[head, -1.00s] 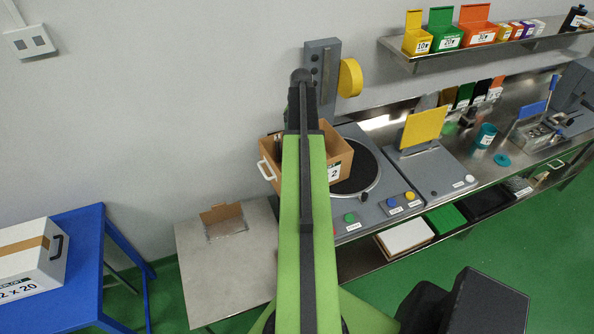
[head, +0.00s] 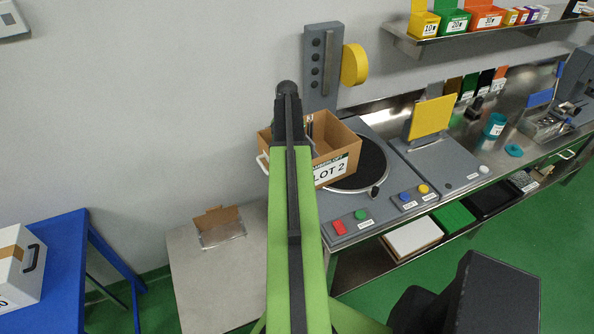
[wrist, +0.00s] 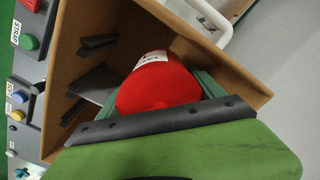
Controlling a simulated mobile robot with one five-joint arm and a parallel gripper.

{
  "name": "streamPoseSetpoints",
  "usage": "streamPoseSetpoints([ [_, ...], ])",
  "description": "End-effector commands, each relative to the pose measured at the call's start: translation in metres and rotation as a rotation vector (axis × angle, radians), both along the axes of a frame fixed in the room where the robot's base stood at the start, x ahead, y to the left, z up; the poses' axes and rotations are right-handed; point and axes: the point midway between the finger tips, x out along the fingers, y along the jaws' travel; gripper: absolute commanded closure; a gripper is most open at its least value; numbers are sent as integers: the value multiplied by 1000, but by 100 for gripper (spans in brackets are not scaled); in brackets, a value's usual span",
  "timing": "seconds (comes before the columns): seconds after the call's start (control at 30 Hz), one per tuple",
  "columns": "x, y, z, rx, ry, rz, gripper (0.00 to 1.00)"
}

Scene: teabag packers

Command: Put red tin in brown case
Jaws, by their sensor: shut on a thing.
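The brown case (head: 335,130) is an open cardboard-coloured box with a "LOT 2" label and a white handle. It stands on the grey machine beside the dark round plate, partly hidden behind my arm in the head view. In the wrist view its walls (wrist: 90,25) surround the red tin (wrist: 160,88). The tin has a white label and sits between the green fingers of my gripper (wrist: 158,95), which is shut on it over the open case. I cannot tell whether the tin touches the case floor. Dark flat pieces lie inside the case. The head view hides the tin.
A grey post with a yellow disc (head: 354,64) rises behind the case. A yellow panel (head: 431,118) stands to the right on the bench. A shelf (head: 405,42) holds coloured boxes above. A steel table (head: 225,280) stands at lower left, mostly bare, with a small open carton (head: 218,226).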

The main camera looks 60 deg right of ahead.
Motion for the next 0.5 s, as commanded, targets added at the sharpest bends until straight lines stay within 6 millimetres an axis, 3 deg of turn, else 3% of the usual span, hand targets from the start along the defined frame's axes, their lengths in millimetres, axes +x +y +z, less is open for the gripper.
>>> streamPoseSetpoints([
  [0.03, -2, -1, -24, 0, 0, -3, 65],
  [0.1, -3, -3, -38, 0, 0, -5, 65],
  [0.33, -5, -4, -43, 0, 0, -9, 65],
  [0.5, -5, -5, -72, 0, 1, -9, 65],
])
